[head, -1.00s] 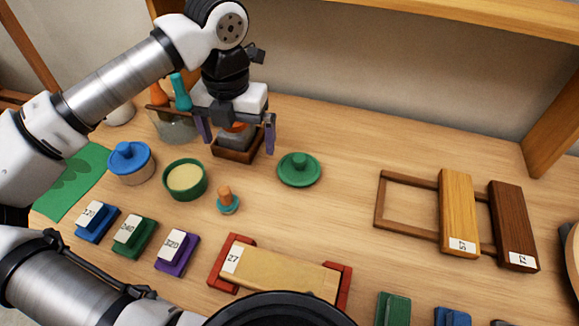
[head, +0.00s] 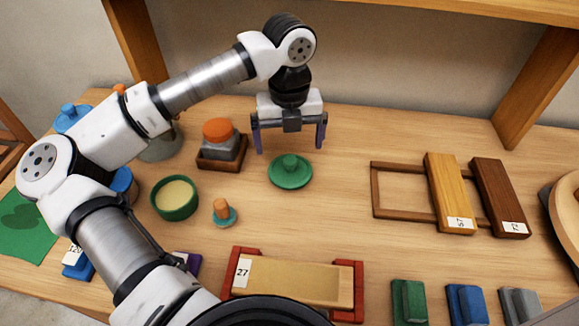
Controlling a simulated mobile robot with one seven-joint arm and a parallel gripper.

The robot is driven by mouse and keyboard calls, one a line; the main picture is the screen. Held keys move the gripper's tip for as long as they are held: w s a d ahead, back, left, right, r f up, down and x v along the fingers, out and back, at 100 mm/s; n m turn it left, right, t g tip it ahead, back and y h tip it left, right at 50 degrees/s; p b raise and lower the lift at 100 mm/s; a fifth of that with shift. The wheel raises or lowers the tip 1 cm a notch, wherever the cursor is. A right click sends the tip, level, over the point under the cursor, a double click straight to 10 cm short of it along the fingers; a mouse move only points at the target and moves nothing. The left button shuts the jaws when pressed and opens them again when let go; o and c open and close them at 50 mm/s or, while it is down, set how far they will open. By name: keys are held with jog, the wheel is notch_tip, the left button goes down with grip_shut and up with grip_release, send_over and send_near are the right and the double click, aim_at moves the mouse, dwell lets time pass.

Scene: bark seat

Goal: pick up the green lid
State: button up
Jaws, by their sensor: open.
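The green lid (head: 290,173) is a round disc with a knob on top. It lies flat on the wooden table, in the middle of the head view. My gripper (head: 289,150) is open and empty, pointing down, with its two purple fingers spread apart. It appears above and slightly behind the lid. I cannot tell the exact height gap. A round green container (head: 175,199) with pale contents stands open to the left of the lid.
An orange-topped grey object in a wooden tray (head: 218,163) stands left of my gripper. A small orange-and-teal peg (head: 223,212) is in front. A wooden frame with two blocks (head: 449,192) lies right.

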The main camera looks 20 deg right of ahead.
aim_at(290, 160)
jog(key=shift+w+d+f+p, duration=0.1)
jog(key=shift+f+p, duration=0.5)
jog(key=shift+f, duration=1.1)
jog(key=shift+d+f+p, duration=0.1)
jog(key=shift+f+p, duration=0.45)
jog(key=shift+f, duration=1.15)
jog(key=shift+c, duration=0.4)
jog(key=c, duration=0.6)
